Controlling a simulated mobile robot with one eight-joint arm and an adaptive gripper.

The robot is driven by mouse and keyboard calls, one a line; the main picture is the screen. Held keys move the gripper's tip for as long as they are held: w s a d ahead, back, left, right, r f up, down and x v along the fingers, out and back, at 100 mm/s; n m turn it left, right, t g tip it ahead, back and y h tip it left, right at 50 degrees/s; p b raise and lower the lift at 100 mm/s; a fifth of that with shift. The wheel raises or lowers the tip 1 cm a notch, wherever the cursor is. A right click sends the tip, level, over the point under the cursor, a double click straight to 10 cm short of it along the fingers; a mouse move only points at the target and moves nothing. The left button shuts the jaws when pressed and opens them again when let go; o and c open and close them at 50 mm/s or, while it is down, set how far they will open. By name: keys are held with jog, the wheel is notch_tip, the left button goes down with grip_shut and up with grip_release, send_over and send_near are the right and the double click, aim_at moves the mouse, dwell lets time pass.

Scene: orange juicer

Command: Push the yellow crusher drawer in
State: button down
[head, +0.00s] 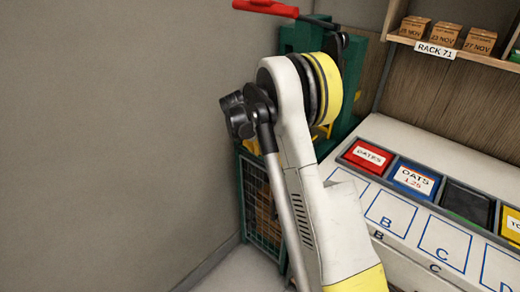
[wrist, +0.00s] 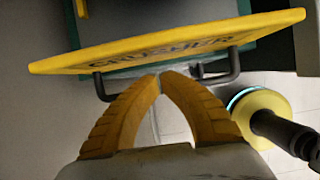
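The yellow crusher drawer (wrist: 170,47) shows in the wrist view as a tilted yellow front panel lettered "CRUSHER", with a black bar handle (wrist: 236,66) along its near side. My gripper (wrist: 161,77) has its two yellow fingers arched together, tips meeting at the middle of the handle. The tips cover that part of the bar, and I cannot tell whether they grip it or only touch it. In the head view my arm hides the gripper and most of the drawer. The green crusher frame (head: 296,38) stands behind my arm.
A red lever (head: 266,7) sticks out above the crusher. A wire mesh cage (head: 260,205) is below it. A grey wall (head: 110,130) is at left. A white counter (head: 425,150) with labelled bins such as dates (head: 368,156) is at right, under a shelf (head: 460,50).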

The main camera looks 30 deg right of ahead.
jog(key=shift+s+a+r, duration=0.1)
jog(key=shift+s+a, duration=0.05)
jog(key=shift+a, duration=0.4)
jog(key=shift+s+a+r, duration=0.1)
jog(key=shift+s+a, duration=0.05)
jog(key=shift+a, duration=0.35)
jog(key=p+v, duration=0.4)
jog(key=v, duration=0.5)
jog(key=s+a+r+m+t+y, duration=0.1)
jog(key=s+a+r+m, duration=0.35)
jog(key=s+r, duration=0.2)
jog(key=s+a+r+m+t+y, duration=0.1)
jog(key=s+a+r+m+t, duration=0.1)
jog(key=s+a+r+m, duration=0.45)
jog(key=s+a+f+m+t+y, duration=0.1)
jog(key=s+a+m, duration=0.1)
jog(key=s+m, duration=0.3)
jog(key=s+a+f+m+t+y, duration=0.1)
jog(key=s+m, duration=0.4)
jog(key=s, duration=0.8)
jog(key=shift+s+a+t+b, duration=0.3)
jog(key=shift+a+b, duration=0.15)
jog(key=shift+a, duration=0.15)
